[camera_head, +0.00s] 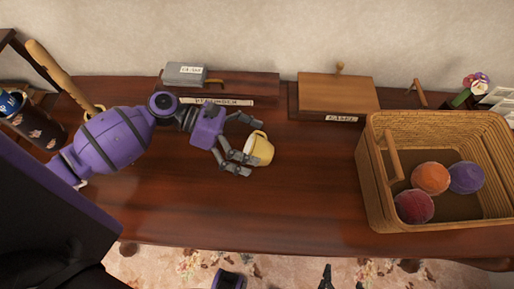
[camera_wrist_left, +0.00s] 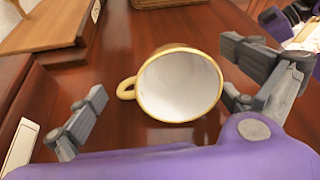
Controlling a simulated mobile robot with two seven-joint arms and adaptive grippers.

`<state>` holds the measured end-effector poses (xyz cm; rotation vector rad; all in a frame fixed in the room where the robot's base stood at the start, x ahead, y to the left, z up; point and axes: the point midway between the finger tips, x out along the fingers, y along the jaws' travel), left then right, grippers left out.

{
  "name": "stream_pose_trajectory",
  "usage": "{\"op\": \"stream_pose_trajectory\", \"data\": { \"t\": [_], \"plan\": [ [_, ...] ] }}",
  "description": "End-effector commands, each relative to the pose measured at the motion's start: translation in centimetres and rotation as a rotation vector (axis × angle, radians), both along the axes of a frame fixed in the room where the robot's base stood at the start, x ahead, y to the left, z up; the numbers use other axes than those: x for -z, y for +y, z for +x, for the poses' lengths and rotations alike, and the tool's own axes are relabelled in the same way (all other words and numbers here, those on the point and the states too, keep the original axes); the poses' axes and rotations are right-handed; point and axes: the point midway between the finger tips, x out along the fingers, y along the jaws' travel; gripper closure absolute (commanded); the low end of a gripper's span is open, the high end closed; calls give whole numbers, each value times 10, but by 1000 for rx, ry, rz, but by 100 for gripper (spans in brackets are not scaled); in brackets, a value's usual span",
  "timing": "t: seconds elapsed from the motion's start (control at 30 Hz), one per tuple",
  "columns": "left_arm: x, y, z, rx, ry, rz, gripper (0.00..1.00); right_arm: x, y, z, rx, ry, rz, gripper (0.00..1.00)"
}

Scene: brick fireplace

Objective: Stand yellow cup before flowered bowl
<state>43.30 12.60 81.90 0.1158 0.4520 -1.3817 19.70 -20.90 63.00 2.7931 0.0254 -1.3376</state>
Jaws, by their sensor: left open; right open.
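The yellow cup (camera_head: 263,152) is on the brown wooden table, apparently on its side, with its pale mouth facing my left gripper. My left gripper (camera_head: 252,144) is open, its fingers on either side of the cup. In the left wrist view the cup (camera_wrist_left: 181,86) sits between the spread fingers, its handle to the left and gaps on both sides. Dark fingertips of my right gripper (camera_head: 342,281) show at the bottom edge of the head view, open and empty. A dark vessel with a flower pattern (camera_head: 36,128) stands at the far left; I cannot tell whether it is the bowl.
A wicker basket (camera_head: 375,190) with several coloured balls stands at the right. A wooden box (camera_head: 338,93) and a grey box (camera_head: 184,74) are at the back. A blue mug (camera_head: 10,102) is at the far left. The front middle of the table is clear.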

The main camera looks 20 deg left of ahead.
Motion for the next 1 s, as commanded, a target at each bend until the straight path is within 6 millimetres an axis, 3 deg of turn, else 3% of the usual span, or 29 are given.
{"op": "stream_pose_trajectory", "data": {
  "t": [0.33, 0.77, 0.87, 0.9, 1.0],
  "plan": [
    [4, -9, 1, 1, 1, 1, 0, 1, 1, -1, 3, 3, 3, 34],
    [4, -9, 1, 1, 1, 1, 56, 1, 2, -2, 4, 3, 4, 34],
    [4, -9, 1, 1, 1, 1, 58, 1, 2, -1, 3, 3, 4, 34],
    [3, -9, 1, 1, -1, 0, 64, 1, 2, -1, 3, 3, 4, 34],
    [3, -9, 1, 1, -1, 0, 64, 1, 2, -1, 3, 3, 4, 34]
  ]
}}
